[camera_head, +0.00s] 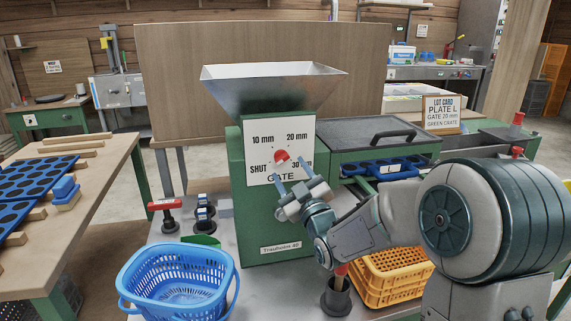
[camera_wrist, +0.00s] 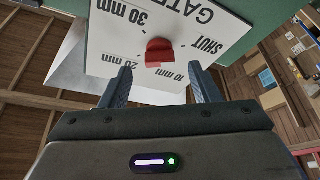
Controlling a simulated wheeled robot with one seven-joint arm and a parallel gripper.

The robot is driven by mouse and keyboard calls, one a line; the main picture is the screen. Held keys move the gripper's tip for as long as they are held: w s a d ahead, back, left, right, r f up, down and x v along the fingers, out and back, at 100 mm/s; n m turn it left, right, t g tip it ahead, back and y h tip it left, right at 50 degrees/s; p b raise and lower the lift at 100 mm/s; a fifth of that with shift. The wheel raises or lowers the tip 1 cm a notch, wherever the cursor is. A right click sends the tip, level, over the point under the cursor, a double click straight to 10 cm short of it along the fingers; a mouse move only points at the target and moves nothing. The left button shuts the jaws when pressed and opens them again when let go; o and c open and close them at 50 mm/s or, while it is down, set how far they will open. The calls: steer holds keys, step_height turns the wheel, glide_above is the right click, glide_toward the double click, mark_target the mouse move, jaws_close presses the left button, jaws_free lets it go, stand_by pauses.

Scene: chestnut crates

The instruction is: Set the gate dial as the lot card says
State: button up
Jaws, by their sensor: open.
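The red gate dial (camera_head: 282,156) sits on a white plate (camera_head: 262,128) on the green machine's front. The plate is marked SHUT, 10 mm, 20 mm, 30 mm and GATE. I cannot tell surely which mark the dial points at. The lot card (camera_head: 441,114) at the right reads PLATE L, GATE 20 mm, GREEN CRATE. My gripper (camera_head: 289,166) is open in front of the plate, just below the dial. In the wrist view, the dial (camera_wrist: 159,50) lies between and beyond the fingertips of my gripper (camera_wrist: 160,70); I see no contact.
A metal hopper (camera_head: 272,88) tops the machine. A red-handled tool (camera_head: 166,214) stands left of the machine. A wooden table (camera_head: 70,190) with blue trays is at far left.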

mark_target(284, 161)
steer(key=shift+x, duration=1.95)
steer(key=shift+c, duration=0.3)
steer(key=c, duration=0.9)
steer(key=shift+f+m+b, duration=0.15)
steer(key=shift+m+b, duration=0.15)
steer(key=shift+b, duration=0.05)
